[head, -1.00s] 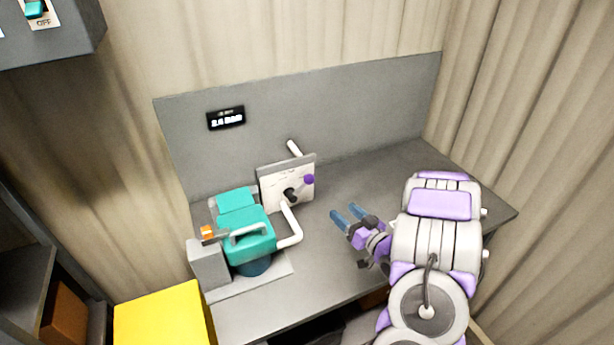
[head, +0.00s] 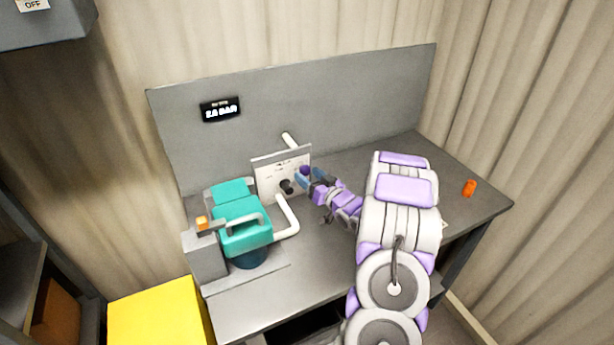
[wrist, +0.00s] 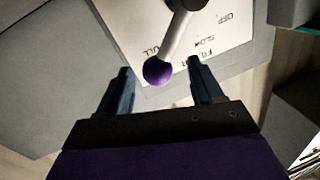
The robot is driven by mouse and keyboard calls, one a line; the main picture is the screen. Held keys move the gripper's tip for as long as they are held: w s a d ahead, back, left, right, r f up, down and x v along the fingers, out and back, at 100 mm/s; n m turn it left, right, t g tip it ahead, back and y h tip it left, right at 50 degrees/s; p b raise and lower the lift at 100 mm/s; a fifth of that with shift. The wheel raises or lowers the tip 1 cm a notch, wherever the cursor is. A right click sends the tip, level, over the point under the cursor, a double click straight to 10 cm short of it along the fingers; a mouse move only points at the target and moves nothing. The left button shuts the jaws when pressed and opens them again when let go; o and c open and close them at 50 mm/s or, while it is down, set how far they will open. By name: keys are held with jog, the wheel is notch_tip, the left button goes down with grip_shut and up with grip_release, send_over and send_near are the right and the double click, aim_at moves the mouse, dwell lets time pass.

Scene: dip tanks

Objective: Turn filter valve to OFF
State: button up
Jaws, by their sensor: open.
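The filter valve is a lever on a white labelled plate (head: 268,178), with a dark hub (head: 286,187) and a purple ball knob (head: 305,171). In the wrist view the grey lever rod (wrist: 178,35) ends in the purple knob (wrist: 157,71), near the "FULL" lettering; "SLOW" and "OFF" are printed to the right. My gripper (head: 309,174) is at the knob. In the wrist view its two blue fingers (wrist: 160,75) are open, with the knob between their tips, nearer the left finger. I cannot tell whether either finger touches it.
A teal pump (head: 242,225) with white pipe (head: 288,220) stands left of the plate. A dark display (head: 220,109) is on the grey back panel. An orange object (head: 469,188) lies at the bench's right. A yellow box (head: 160,316) is at lower left.

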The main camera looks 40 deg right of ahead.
jog(key=shift+w+d, duration=0.15)
jog(key=shift+w, duration=0.6)
jog(key=shift+w+d+f, duration=0.1)
jog(key=shift+w+d, duration=0.05)
jog(key=shift+d, duration=0.1)
jog(key=shift+a, duration=0.2)
jog(key=c, duration=0.5)
grip_shut()
